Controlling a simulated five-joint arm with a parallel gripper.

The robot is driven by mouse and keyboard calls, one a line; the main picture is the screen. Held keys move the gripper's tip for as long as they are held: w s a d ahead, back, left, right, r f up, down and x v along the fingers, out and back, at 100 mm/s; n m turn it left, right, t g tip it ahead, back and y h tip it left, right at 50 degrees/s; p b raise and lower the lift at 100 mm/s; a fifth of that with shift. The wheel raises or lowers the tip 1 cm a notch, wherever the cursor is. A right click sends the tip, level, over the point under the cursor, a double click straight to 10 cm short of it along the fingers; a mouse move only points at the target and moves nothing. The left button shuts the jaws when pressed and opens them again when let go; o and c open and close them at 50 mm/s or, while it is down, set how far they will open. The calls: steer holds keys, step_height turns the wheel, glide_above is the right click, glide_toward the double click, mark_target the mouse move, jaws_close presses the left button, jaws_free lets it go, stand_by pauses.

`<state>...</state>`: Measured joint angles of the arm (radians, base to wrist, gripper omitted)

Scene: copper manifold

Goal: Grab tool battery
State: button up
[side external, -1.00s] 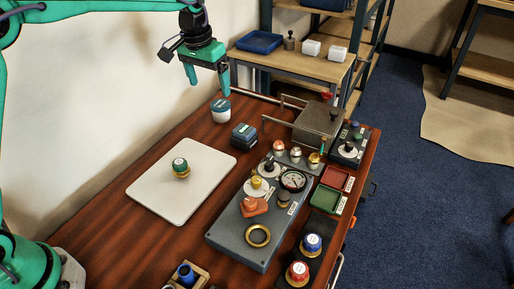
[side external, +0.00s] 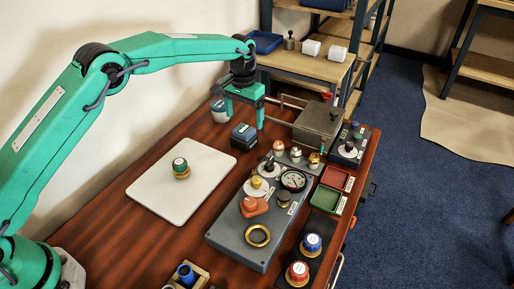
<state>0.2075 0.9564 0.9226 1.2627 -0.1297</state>
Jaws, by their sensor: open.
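The tool battery (side external: 243,138), a dark blue-black block with a small label, sits upright on the wooden table, just beyond the white board's far right corner. My gripper (side external: 245,115) is open and empty. It points down above the battery, with one finger on the left and one on the right in the picture. The fingertips appear a little above the battery's top; the exact gap is hard to tell. The battery is mostly in clear view.
A white-and-blue jar (side external: 219,111) stands close behind my gripper's left finger, partly hidden. A grey box with a rail (side external: 318,125) stands to the right. A grey panel with knobs and a gauge (side external: 233,232) lies in front. The white board (side external: 160,200) holds one green-topped knob.

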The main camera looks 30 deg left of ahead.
mark_target(244, 129)
steer(key=shift+s+f, duration=0.2)
steer(key=shift+f, duration=3.7)
steer(key=c, duration=1.3)
